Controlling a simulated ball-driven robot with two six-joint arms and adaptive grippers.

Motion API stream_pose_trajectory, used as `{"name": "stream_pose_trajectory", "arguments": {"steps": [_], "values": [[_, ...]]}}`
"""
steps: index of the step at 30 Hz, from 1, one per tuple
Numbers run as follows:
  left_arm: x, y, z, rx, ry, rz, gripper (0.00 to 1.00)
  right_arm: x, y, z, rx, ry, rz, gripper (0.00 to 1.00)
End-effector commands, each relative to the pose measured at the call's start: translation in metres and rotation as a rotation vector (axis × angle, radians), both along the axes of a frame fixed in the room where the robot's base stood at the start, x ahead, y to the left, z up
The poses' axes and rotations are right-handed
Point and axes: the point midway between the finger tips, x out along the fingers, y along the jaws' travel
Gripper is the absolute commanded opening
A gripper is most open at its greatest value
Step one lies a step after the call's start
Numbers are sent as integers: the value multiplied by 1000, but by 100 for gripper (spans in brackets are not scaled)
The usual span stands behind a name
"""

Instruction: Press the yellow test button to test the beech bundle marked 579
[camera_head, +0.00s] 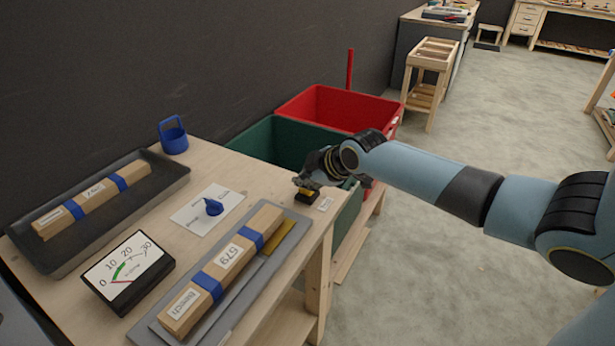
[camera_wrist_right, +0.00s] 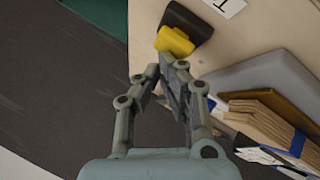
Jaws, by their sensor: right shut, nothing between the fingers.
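The beech bundle marked 579 (camera_head: 229,258) lies on a grey tray (camera_head: 282,243) at the table's front, with two blue bands and a label reading Beech. It also shows in the wrist view (camera_wrist_right: 262,119), its layered end towards me. The yellow test button (camera_wrist_right: 175,41) sits on a black base (camera_wrist_right: 190,22) at the table's right end; in the head view the black base (camera_head: 306,198) is partly covered by my gripper. My right gripper (camera_head: 306,186) is shut and empty, its fingertips (camera_wrist_right: 168,62) right at the button. I cannot tell whether they touch it. My left gripper is out of view.
A meter (camera_head: 128,270) has its needle near 0. A blue knob (camera_head: 213,208) stands on a white card. Another banded bundle (camera_head: 95,203) lies in a dark tray (camera_head: 165,180). A blue holder (camera_head: 173,137) stands behind. Green (camera_head: 268,140) and red (camera_head: 335,108) bins adjoin the table.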

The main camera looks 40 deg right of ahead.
Motion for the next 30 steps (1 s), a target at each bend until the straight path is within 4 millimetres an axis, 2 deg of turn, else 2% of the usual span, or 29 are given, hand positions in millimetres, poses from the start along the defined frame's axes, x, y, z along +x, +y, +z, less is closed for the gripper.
{"name": "stream_pose_trajectory", "arguments": {"steps": [17, 30], "values": [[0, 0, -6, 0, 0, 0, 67, -1, 0, -8, 0, 2, -1, 0], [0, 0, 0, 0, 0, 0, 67, -1, 0, -2, 0, 4, -1, 0]]}}
